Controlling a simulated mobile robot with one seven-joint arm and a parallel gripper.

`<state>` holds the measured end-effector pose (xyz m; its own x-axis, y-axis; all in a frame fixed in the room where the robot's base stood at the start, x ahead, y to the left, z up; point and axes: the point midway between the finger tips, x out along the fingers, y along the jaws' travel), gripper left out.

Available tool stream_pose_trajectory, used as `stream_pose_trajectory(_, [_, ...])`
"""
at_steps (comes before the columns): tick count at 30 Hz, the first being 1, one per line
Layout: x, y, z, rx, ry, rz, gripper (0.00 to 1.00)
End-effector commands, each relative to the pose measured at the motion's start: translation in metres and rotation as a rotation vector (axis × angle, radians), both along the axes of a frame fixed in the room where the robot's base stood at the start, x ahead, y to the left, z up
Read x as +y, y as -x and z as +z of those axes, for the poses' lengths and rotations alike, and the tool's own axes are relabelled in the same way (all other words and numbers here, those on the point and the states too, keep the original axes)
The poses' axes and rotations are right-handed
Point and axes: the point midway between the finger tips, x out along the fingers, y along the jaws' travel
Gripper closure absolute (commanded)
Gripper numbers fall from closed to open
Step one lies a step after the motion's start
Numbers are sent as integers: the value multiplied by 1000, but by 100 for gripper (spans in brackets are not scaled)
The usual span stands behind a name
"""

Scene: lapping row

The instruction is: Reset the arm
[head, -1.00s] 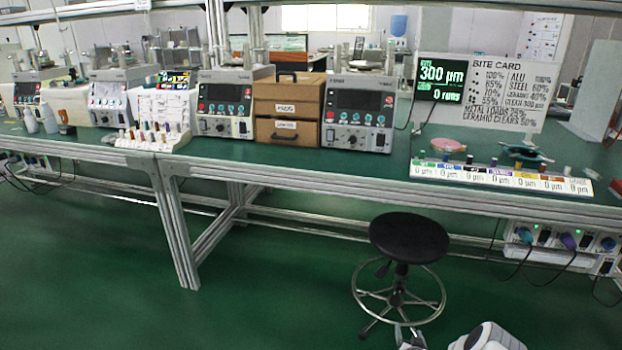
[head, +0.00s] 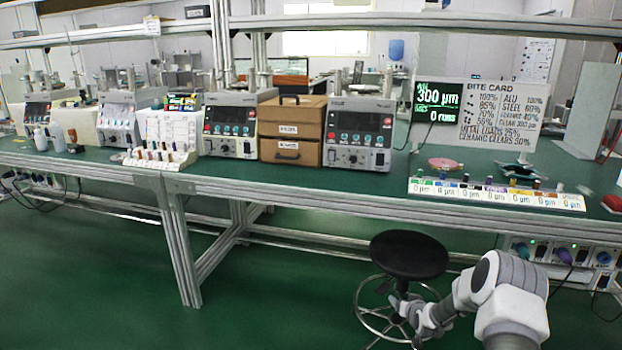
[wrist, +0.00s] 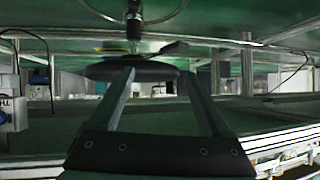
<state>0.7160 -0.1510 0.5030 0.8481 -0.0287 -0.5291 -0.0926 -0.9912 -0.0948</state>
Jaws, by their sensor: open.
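My arm (head: 510,295) shows at the lower right of the head view, bent low in front of the bench. Its far end overlaps the black stool's base, and I cannot make out the fingers there. In the wrist view my gripper (wrist: 160,74) has its two fingers apart, with nothing held between them. The wrist picture looks upside down. The stool (head: 409,255) has a round black seat and a metal foot ring. Its seat also shows in the wrist view (wrist: 150,72), beyond the fingertips; I cannot tell the gap.
The green-topped bench (head: 330,188) runs across the view, with metal legs below. Power sockets (head: 562,252) hang under the right edge. Floor left of the stool is clear.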

Motion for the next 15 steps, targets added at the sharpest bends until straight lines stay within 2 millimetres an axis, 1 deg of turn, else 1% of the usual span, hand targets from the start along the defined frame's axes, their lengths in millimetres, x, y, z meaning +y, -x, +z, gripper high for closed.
stream_pose_trajectory(1, [5, -3, 24, 10, 16, 16, 19])
stream_pose_trajectory(7, [25, 5, 100, 81, 63, 57, 19])
stream_pose_trajectory(11, [38, 20, 146, 127, 92, 74, 19])
stream_pose_trajectory(12, [41, 25, 161, 139, 101, 78, 19])
stream_pose_trajectory(14, [47, 35, 181, 160, 114, 83, 19])
stream_pose_trajectory(15, [51, 42, 195, 173, 122, 86, 19])
